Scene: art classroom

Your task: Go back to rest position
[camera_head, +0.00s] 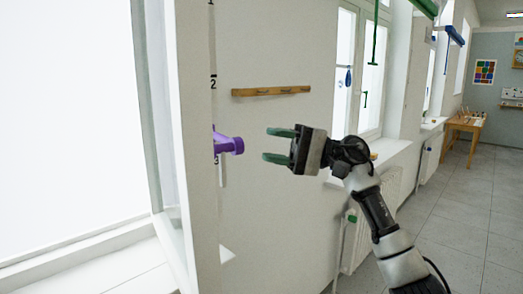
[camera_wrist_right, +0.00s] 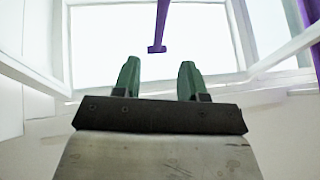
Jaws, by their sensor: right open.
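My right gripper (camera_head: 280,145) is in the middle of the head view, with its green fingers spread apart and pointing left. Nothing is between the fingers. In the right wrist view the right gripper's fingers (camera_wrist_right: 158,82) also stand apart and empty. A purple handle (camera_head: 229,145) sticks out at the window frame, left of the fingertips, with a clear gap to them. In the right wrist view the purple handle (camera_wrist_right: 157,47) hangs ahead, beyond the fingertips. My left gripper is in neither view.
A window (camera_head: 75,120) with a white sill fills the left. A wooden rail (camera_head: 271,91) is on the wall behind the right gripper. A radiator (camera_head: 358,235) stands below the farther window, behind my right arm. A wooden table (camera_head: 463,127) stands far right, and the floor (camera_head: 465,210) there is clear.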

